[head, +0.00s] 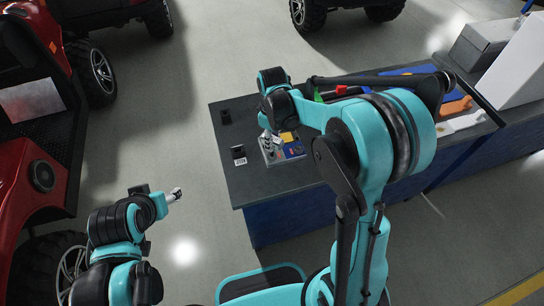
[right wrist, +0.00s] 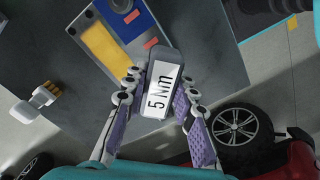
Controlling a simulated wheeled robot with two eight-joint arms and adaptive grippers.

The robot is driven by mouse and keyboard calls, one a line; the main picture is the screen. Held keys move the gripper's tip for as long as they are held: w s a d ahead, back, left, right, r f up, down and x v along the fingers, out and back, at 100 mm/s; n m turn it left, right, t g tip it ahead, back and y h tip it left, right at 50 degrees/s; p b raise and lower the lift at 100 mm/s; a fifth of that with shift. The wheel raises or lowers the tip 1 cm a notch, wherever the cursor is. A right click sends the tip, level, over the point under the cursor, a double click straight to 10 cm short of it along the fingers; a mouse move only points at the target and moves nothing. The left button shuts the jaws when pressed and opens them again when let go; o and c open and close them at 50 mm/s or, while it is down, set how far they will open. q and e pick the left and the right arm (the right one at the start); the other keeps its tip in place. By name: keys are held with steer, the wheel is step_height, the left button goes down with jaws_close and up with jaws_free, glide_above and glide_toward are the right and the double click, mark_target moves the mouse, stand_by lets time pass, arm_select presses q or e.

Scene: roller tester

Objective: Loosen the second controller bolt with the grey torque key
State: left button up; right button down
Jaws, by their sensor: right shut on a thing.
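My right gripper (right wrist: 152,92) is shut on the grey torque key (right wrist: 178,58), whose white label reads "5 Nm". In the head view this gripper (head: 268,142) is above the bench beside the controller; the key is hard to tell apart there. The controller (head: 292,150) is a grey unit with blue and yellow parts on the bench. In the right wrist view its yellow panel (right wrist: 106,52) and blue part lie just beyond the key. I cannot make out the bolts or whether the key touches one. My left gripper (head: 175,194) is over the floor, away from the bench; its opening is unclear.
The dark bench top (head: 245,185) has free room at its near left corner. Grey boxes (head: 480,45) are at the right. Red vehicles (head: 30,165) stand at the left.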

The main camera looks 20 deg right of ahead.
steer(key=shift+n, duration=0.6)
steer(key=shift+n, duration=1.5)
steer(key=shift+m, duration=0.3)
steer(key=shift+r, duration=0.15)
steer(key=shift+r+p, duration=0.8)
steer(key=shift+r, duration=0.5)
